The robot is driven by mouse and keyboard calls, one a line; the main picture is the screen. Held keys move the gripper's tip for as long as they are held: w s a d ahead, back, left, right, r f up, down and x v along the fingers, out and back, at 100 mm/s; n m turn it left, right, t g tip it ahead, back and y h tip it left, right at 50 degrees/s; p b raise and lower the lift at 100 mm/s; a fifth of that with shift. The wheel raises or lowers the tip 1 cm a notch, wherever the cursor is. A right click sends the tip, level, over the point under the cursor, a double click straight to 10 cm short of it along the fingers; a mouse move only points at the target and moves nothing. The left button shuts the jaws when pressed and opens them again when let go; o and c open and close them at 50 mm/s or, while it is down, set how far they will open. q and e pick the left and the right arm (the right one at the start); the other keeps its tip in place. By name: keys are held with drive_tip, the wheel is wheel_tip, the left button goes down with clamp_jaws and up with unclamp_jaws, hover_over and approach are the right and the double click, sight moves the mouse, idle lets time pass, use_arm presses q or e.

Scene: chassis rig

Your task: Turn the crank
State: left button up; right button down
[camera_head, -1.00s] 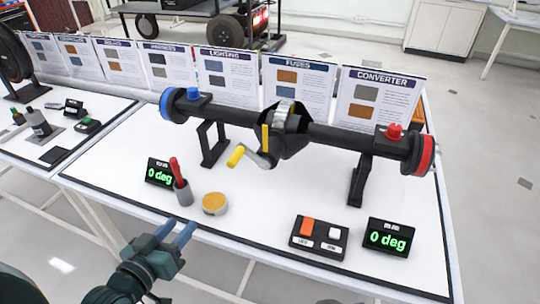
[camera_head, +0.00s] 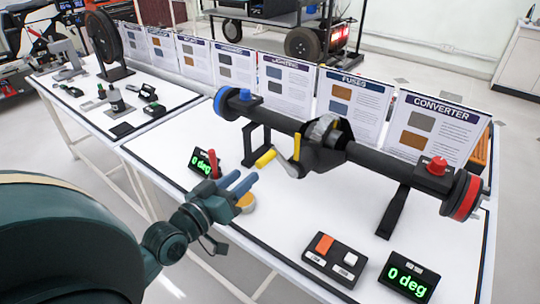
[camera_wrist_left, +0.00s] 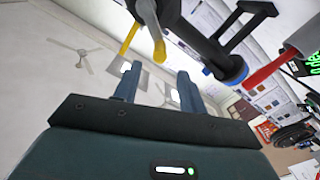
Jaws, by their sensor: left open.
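The crank has a yellow handle (camera_head: 265,158) on a grey arm (camera_head: 289,168). It sits at the front of the black axle housing (camera_head: 325,152). My left gripper (camera_head: 243,181) is open and empty, just below and left of the handle in the head view, apart from it. In the left wrist view, the open fingers (camera_wrist_left: 158,86) point toward the crank arm (camera_wrist_left: 148,18), whose handle end (camera_wrist_left: 159,50) shows beyond and between them. A yellow pointer (camera_head: 297,147) stands by the housing. My right gripper is not in view.
A switch box (camera_head: 335,259) and a "0 deg" display (camera_head: 408,277) stand front right. Upright information cards (camera_head: 353,98) line the back.

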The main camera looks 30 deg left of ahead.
sight(273, 152)
use_arm(q)
drive_tip(key=w, duration=0.6)
drive_tip(key=w+d+p, duration=0.1)
drive_tip(key=w, duration=0.3)
drive_tip(key=shift+f, duration=0.1)
clamp_jaws()
